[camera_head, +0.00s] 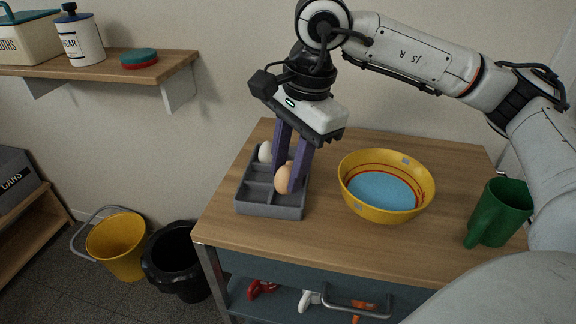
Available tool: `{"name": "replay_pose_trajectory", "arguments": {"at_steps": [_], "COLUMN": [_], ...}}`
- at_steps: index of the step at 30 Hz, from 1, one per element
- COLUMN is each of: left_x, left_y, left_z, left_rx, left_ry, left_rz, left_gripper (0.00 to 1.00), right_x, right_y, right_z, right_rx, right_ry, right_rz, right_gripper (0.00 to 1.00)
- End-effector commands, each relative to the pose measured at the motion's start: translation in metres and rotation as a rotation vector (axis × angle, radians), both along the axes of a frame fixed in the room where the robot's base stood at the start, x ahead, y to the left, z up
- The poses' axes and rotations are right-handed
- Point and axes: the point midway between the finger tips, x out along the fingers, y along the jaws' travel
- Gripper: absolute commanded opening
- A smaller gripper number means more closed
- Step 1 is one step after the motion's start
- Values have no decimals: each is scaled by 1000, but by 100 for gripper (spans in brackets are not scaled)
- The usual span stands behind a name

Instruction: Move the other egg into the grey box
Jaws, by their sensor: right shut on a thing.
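The grey box (270,210), a low tray with compartments, sits at the left of the wooden tabletop. A white egg (265,152) sits in a far left compartment. A brown egg (283,180) is between the purple fingers of my right gripper (288,183), over the right side of the box. The fingers are shut on this egg and point down. I cannot tell whether the egg touches the box floor. The fingers hide part of the box. My left gripper is not in view.
A yellow bowl (414,192) with a blue inside stands right of the box. A green mug (503,211) stands at the table's right. A wall shelf (100,68) with canisters is at upper left. Yellow and black buckets (118,245) stand on the floor.

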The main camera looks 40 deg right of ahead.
Motion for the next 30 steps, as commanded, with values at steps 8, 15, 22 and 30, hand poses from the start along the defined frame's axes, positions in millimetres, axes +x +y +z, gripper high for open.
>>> {"name": "replay_pose_trajectory", "arguments": {"at_steps": [8,15,22,30], "left_x": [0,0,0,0], "left_y": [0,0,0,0], "left_z": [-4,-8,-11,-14], "left_rx": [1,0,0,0], "left_ry": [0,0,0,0], "left_rz": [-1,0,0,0], "left_gripper": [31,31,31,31], "right_x": [0,0,0,0], "right_y": [0,0,0,0], "right_z": [-5,-8,-12,-16], "right_rx": [0,0,0,0], "right_ry": [-1,-1,-1,-1], "right_rz": [1,1,1,0], "right_gripper": [6,6,6,6]}}
